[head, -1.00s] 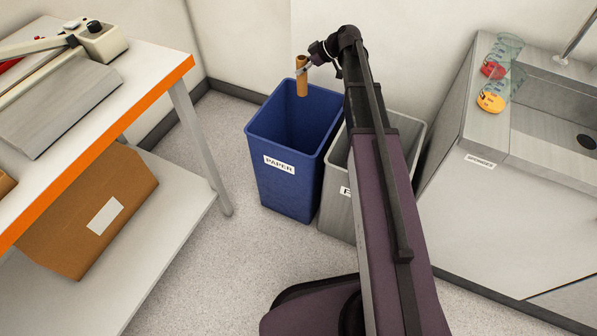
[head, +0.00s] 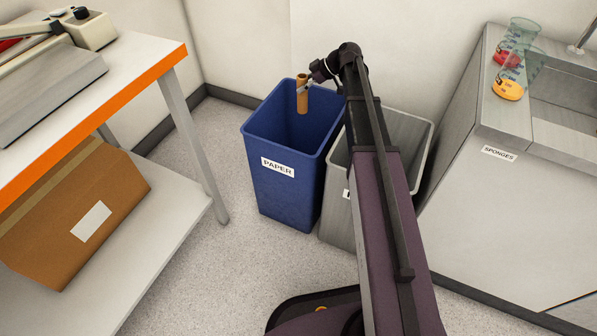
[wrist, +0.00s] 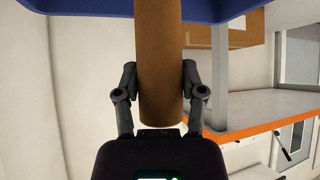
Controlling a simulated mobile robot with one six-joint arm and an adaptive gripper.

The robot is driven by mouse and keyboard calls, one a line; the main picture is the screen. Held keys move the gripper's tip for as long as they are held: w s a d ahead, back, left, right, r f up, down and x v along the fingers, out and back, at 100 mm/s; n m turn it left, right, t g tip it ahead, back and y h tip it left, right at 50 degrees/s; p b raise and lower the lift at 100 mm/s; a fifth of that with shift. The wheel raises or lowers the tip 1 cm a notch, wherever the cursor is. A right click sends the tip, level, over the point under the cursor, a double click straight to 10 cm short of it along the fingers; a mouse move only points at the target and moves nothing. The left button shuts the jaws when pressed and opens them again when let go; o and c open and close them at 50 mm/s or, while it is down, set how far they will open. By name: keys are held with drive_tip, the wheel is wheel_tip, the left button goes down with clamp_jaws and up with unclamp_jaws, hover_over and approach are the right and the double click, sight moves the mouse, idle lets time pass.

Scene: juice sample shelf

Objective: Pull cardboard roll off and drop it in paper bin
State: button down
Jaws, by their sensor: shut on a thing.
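The brown cardboard roll (head: 302,95) is upright in the head view, above the opening of the blue bin labelled PAPER (head: 278,178). My gripper (head: 308,88) is shut on the roll and holds it from the right. In the wrist view the roll (wrist: 159,70) runs between the two fingers of my gripper (wrist: 160,82), with a finger on each side. The blue rim of the paper bin (wrist: 90,8) crosses the edge of the wrist view behind the roll.
A grey bin (head: 408,128) stands right of the paper bin, partly hidden by my arm. A table with an orange edge (head: 120,105) and a cardboard box (head: 120,190) on its lower shelf is on the left. A sink counter with flasks (head: 508,88) is on the right.

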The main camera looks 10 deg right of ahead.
sight(302, 98)
drive_tip(key=shift+f, duration=0.1)
drive_tip(key=shift+f+b, duration=2.85)
drive_tip(key=shift+b, duration=0.15)
drive_tip(key=shift+c, duration=0.5)
unclamp_jaws()
drive_tip(key=shift+r, duration=0.1)
wheel_tip(302, 98, up, 7)
drive_tip(key=p, duration=0.7)
wheel_tip(302, 98, up, 24)
drive_tip(key=w+m+t+h+p, duration=0.1)
drive_tip(key=m+t+p, duration=0.1)
drive_tip(key=p, duration=2.2)
drive_tip(key=shift+a+m, duration=0.2)
drive_tip(key=shift+m, duration=0.5)
